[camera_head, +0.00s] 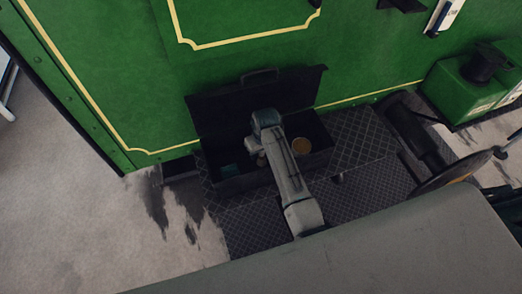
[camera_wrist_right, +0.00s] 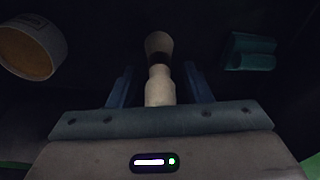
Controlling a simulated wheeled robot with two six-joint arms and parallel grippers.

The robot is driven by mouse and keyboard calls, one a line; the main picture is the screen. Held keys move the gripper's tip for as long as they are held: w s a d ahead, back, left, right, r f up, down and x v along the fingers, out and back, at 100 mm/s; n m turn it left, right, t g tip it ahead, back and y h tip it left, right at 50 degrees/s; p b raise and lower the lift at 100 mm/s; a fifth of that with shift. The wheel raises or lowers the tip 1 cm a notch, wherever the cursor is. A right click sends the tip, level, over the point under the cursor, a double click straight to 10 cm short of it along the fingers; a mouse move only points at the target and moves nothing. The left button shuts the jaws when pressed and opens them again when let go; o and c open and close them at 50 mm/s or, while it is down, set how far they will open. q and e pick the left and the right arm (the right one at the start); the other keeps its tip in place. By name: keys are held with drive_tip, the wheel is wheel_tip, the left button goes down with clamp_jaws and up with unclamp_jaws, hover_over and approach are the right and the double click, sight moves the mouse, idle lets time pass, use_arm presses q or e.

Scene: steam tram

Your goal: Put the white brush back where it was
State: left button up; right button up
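The white brush (camera_wrist_right: 159,82) shows in the right wrist view as a pale, cream-coloured shape with a dark band, lying between the fingers of my right gripper (camera_wrist_right: 160,88). Narrow dark gaps show between it and both fingers, so the gripper looks open around it. The brush's near end is hidden by the gripper body. In the head view my right gripper (camera_head: 257,152) is down inside an open black box (camera_head: 243,184), partly hidden by my arm. My left gripper is not in view.
The box's raised lid (camera_head: 215,112) leans by the green wall (camera_head: 130,70). Inside are a round tin with amber contents (camera_head: 301,146) and a teal object (camera_head: 230,170). Both also show in the right wrist view, the tin (camera_wrist_right: 30,50) left and teal object (camera_wrist_right: 250,52) right.

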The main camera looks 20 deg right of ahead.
drive_tip(key=shift+s+r, duration=0.1)
drive_tip(key=shift+r, duration=0.1)
drive_tip(key=r+b, duration=0.1)
drive_tip(key=r, duration=0.2)
drive_tip(key=s+r+b, duration=0.1)
drive_tip(key=r, duration=0.3)
drive_tip(key=r+b, duration=0.2)
drive_tip(key=r, duration=0.1)
drive_tip(key=shift+s+d+r, duration=0.15)
drive_tip(key=shift+s+r, duration=0.05)
drive_tip(key=shift+r, duration=0.1)
drive_tip(key=shift+s+r, duration=0.1)
drive_tip(key=shift+r, duration=0.5)
